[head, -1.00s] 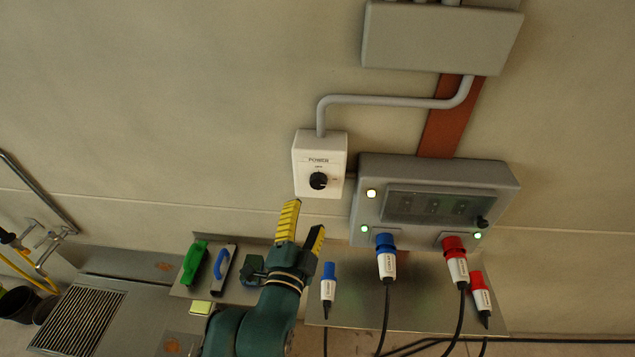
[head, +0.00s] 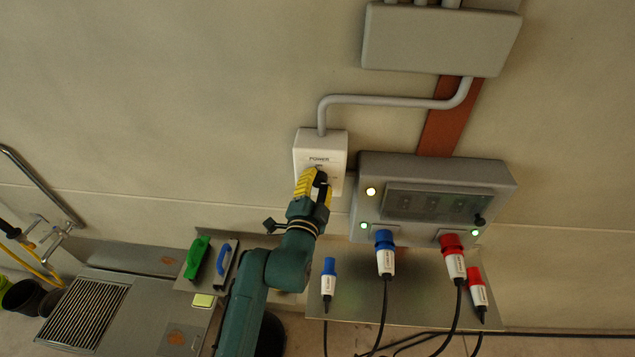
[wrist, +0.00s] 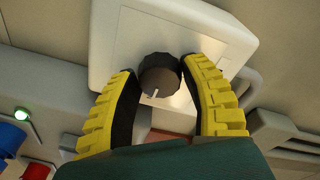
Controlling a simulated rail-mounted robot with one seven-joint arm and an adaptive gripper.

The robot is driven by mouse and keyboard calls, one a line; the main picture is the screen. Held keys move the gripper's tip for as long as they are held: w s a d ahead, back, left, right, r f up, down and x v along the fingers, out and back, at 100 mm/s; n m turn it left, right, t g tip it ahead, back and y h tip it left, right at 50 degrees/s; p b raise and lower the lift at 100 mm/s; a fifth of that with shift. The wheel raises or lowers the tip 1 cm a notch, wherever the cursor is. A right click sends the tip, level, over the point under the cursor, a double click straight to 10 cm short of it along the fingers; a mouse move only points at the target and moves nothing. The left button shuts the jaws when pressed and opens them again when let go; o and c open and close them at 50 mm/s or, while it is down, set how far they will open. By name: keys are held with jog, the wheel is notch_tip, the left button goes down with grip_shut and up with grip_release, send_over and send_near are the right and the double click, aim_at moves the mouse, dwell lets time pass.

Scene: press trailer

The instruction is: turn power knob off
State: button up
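The power knob (wrist: 160,76) is round and black with a white pointer line. It sits on a white wall box (head: 307,151) labelled POWER. In the wrist view, the pointer is toward the lower part of the knob, slightly left. My gripper (wrist: 159,74) has its yellow-and-black fingers on either side of the knob, with the fingertips close against its sides and no clear gap. In the head view, my gripper (head: 315,176) covers the knob.
A grey panel (head: 503,183) with lit lamps is right of the box, with blue (head: 386,254) and red (head: 453,256) plugs below. A grey conduit (head: 390,100) runs above. A metal shelf (head: 350,312) is below.

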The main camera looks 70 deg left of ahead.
jog(key=c, duration=0.7)
jog(key=shift+f+n+b, duration=0.1)
jog(key=shift+n+b, duration=0.2)
jog(key=shift+n, duration=0.1)
jog(key=n+b, duration=0.1)
jog(key=n, duration=0.2)
jog(key=shift+f+b, duration=0.1)
jog(key=shift+b, duration=0.2)
jog(key=n+y+b, duration=0.1)
jog(key=n+b, duration=0.2)
jog(key=n, duration=0.2)
jog(key=shift+f+n, duration=0.1)
jog(key=shift+n, duration=0.3)
jog(key=n+b, duration=0.4)
jog(key=b, duration=0.1)
jog(key=shift+f+n+y, duration=0.15)
jog(key=shift+n+y, duration=0.25)
jog(key=n+g+b, duration=0.1)
jog(key=n+b, duration=0.3)
jog(key=shift+n+y+b, duration=0.3)
jog(key=shift+n, duration=0.1)
jog(key=shift+r+n, duration=0.2)
jog(key=shift+n, duration=0.1)
jog(key=o, duration=1.2)
jog(key=shift+r, duration=0.1)
